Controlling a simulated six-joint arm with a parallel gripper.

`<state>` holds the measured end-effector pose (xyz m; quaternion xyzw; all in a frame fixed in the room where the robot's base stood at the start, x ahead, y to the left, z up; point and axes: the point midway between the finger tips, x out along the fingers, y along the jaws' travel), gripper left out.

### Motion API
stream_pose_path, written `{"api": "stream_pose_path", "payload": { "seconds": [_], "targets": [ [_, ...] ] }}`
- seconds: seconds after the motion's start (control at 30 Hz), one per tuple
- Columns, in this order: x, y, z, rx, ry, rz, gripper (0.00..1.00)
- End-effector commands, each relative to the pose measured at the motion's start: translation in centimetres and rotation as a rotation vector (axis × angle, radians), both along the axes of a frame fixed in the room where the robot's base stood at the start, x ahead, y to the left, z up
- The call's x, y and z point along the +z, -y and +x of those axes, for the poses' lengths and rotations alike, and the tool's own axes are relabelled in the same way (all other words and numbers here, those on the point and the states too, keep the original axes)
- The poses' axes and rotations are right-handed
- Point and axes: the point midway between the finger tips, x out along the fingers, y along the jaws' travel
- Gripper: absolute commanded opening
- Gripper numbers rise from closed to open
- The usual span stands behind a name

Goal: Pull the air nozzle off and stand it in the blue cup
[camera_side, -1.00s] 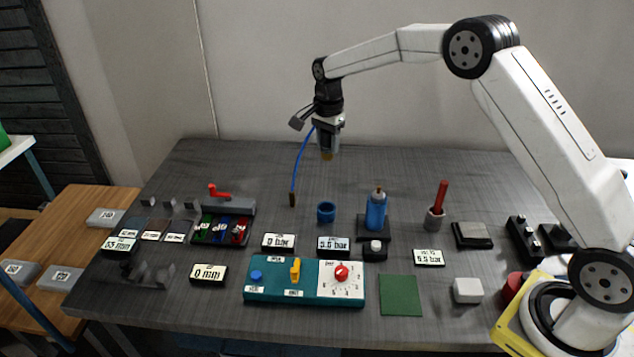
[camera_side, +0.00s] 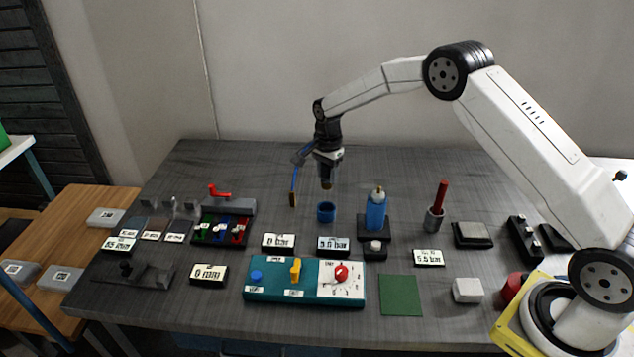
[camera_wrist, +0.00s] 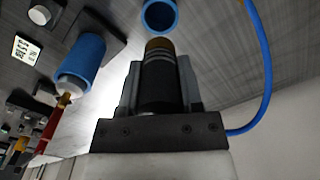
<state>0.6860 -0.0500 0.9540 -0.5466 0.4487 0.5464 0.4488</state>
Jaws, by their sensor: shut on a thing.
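My gripper (camera_side: 326,180) is shut on the air nozzle (camera_side: 326,186), which points down above the blue cup (camera_side: 326,213). In the wrist view the nozzle (camera_wrist: 158,75) is a dark ribbed cylinder with a brass-coloured tip, gripped between both fingers. The cup stands upright on the grey table. A blue hose (camera_side: 294,180) hangs left of my gripper and has a brown end piece. The nozzle's upper part is hidden by the fingers.
A blue bottle (camera_side: 376,212) stands close right of the cup, with a red-handled tool in a grey holder (camera_side: 434,218) farther right. A teal control panel (camera_side: 305,281) lies in front. A rack with coloured parts (camera_side: 222,229) is at left. Bare table lies behind the cup.

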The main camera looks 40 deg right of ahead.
Motion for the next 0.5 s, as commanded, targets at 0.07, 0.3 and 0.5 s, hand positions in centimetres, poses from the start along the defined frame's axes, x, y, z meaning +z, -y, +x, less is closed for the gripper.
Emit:
{"api": "stream_pose_path", "payload": {
  "seconds": [0.07,0.3,0.5],
  "targets": [
    [-0.1,0.0,0.0,0.000,0.001,0.000,0.00],
    [-1.0,0.0,0.0,0.000,0.001,0.000,0.00],
    [-2.3,0.0,0.0,0.000,-0.001,0.000,0.00]
  ]
}}
